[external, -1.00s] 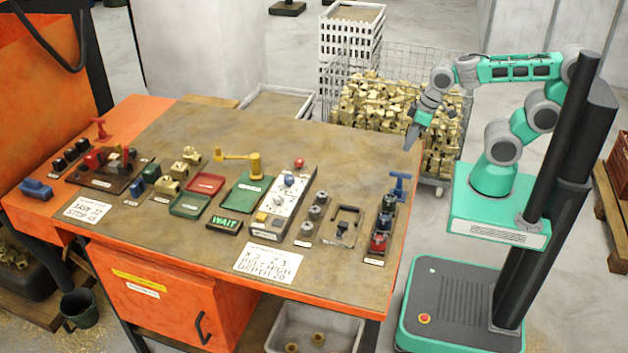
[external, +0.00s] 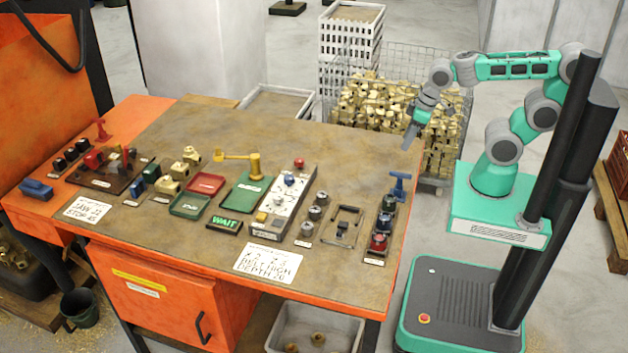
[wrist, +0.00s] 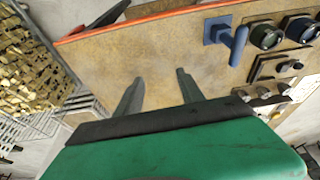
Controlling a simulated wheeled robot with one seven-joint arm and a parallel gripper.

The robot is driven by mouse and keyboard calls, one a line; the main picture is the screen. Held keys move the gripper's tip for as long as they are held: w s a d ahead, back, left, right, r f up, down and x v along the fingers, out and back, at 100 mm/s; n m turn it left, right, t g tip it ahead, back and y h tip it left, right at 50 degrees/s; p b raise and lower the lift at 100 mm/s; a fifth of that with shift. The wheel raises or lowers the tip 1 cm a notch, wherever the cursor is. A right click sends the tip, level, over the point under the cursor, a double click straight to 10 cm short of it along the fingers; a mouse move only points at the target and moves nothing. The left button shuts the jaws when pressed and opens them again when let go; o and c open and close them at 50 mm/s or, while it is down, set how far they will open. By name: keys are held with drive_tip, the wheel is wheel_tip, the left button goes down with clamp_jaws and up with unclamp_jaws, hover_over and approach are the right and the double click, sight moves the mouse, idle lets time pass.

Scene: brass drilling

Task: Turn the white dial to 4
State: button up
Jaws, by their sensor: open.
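A white control panel (external: 268,221) stands on the right half of the bench. It carries a pale dial (external: 278,200), a blue knob (external: 289,180), a red button (external: 299,162) and a yellow block near its front. The pale dial looks like the white dial; its numbers and pointer are too small to read. My gripper (external: 409,140) is open and empty, raised near the bench's far right corner, well to the right of the panel. In the wrist view its two fingers (wrist: 158,90) are apart with only bare bench top between them.
A blue T-handle (external: 398,184) stands upright near the bench's right edge, behind a row of round knobs (external: 382,222). A black bracket (external: 344,228) and grey knobs (external: 315,212) lie between it and the panel. A wire cage of brass parts (external: 370,110) stands behind. The back middle of the bench is clear.

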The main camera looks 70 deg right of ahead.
drive_tip(key=shift+o, duration=0.3)
drive_tip(key=w+a+r+n+p, duration=0.1)
drive_tip(key=w+a+r+p, duration=0.1)
drive_tip(key=w+r, duration=0.4)
drive_tip(key=shift+w, duration=0.2)
drive_tip(key=w+a+r+n+g+p, duration=0.1)
drive_tip(key=w+a+r, duration=0.15)
drive_tip(key=w, duration=0.25)
drive_tip(key=w+a+r+n+p, duration=0.1)
drive_tip(key=w+a+r+p, duration=0.1)
drive_tip(key=w+r, duration=0.15)
drive_tip(key=n+g+p, duration=0.2)
drive_tip(key=n+p, duration=0.7)
hover_over(280, 195)
wheel_tip(280, 195, down, 9)
wheel_tip(280, 195, down, 7)
drive_tip(key=b, duration=0.6)
drive_tip(key=shift+d+f+b, duration=0.1)
drive_tip(key=shift+f+b, duration=0.25)
drive_tip(key=shift+f, duration=0.15)
